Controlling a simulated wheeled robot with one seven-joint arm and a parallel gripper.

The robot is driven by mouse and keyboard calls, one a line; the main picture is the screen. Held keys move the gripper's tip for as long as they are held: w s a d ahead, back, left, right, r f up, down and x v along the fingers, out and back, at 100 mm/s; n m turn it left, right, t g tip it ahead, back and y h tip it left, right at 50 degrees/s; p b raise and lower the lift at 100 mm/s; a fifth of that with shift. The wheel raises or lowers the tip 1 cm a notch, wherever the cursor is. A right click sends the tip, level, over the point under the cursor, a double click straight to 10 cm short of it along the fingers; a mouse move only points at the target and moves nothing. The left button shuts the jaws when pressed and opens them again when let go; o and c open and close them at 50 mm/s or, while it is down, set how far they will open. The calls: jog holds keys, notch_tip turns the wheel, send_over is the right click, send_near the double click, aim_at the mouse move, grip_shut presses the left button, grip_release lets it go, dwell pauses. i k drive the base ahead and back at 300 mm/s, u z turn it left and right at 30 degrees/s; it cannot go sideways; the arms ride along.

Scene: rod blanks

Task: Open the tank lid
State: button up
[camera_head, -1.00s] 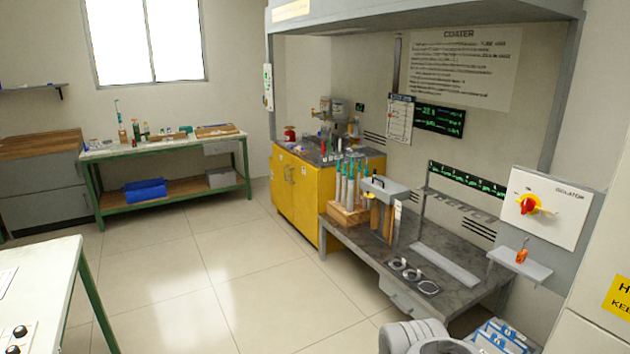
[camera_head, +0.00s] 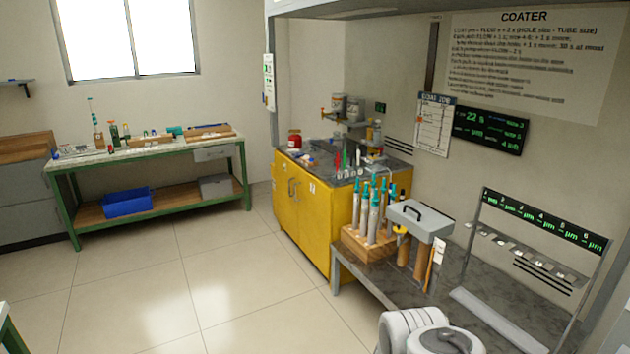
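A grey flat box-like cover with a dark handle on top, which looks like the tank lid (camera_head: 421,220), sits level over brown upright cylinders (camera_head: 412,258) on the grey bench (camera_head: 470,262). It looks closed, but what is under it is hidden. A small white tag hangs by its right side. A white rounded part of my arm shows at the bottom edge, in front of the bench and well apart from the lid. My gripper's fingers are not in view.
A wooden rack (camera_head: 368,245) of teal-topped tubes stands just left of the lid. A metal frame with a display strip (camera_head: 540,220) stands to its right. A yellow cabinet (camera_head: 315,210) is behind. The tiled floor at left is clear.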

aim_at(424, 222)
jog(key=i, duration=3.65)
jog(key=z, duration=1.05)
